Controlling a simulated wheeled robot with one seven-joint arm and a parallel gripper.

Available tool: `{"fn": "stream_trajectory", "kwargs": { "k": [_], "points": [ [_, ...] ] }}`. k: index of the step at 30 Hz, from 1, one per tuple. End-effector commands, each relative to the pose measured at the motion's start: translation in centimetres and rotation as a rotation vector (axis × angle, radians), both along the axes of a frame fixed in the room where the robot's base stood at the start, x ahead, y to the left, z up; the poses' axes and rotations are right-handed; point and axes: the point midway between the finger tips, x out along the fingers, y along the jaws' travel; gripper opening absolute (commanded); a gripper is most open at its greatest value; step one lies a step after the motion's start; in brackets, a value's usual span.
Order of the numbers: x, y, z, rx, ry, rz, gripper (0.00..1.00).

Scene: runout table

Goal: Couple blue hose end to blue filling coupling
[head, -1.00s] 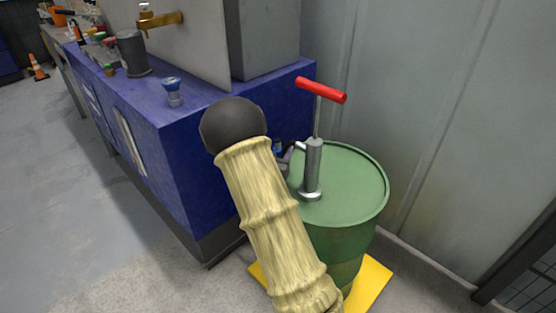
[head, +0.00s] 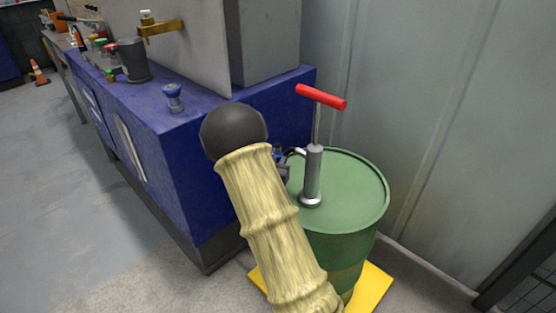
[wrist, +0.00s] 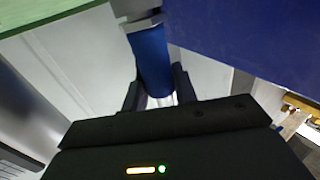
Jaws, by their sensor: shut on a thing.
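The blue hose end (wrist: 152,58) is a blue cylinder with a grey metal collar at its far end, held in my gripper (wrist: 158,88) in the wrist view. The two dark fingers are shut on it from either side. In the head view only a bit of blue (head: 277,150) shows beside the pump, and my arm hides most of the gripper. The blue filling coupling (head: 173,97), a blue-topped fitting on a grey base, stands upright on the blue cabinet top (head: 205,100). The hose end is apart from it, down beside the cabinet's right side.
A green drum (head: 350,190) with a grey hand pump (head: 313,175) and red handle (head: 321,97) stands close right of my gripper on a yellow base (head: 375,285). A dark grey cylinder (head: 133,60) and brass tap (head: 162,27) are left of the coupling.

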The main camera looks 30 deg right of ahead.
Motion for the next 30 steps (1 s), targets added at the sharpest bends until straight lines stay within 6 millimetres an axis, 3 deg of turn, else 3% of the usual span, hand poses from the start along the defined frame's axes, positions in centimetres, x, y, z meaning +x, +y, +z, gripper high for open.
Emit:
{"fn": "stream_trajectory", "kwargs": {
  "k": [15,30],
  "points": [
    [0.0,0.0,9.0,-0.001,-0.005,0.000,0.00],
    [0.0,0.0,9.6,-0.001,-0.001,0.000,0.00]
  ]
}}
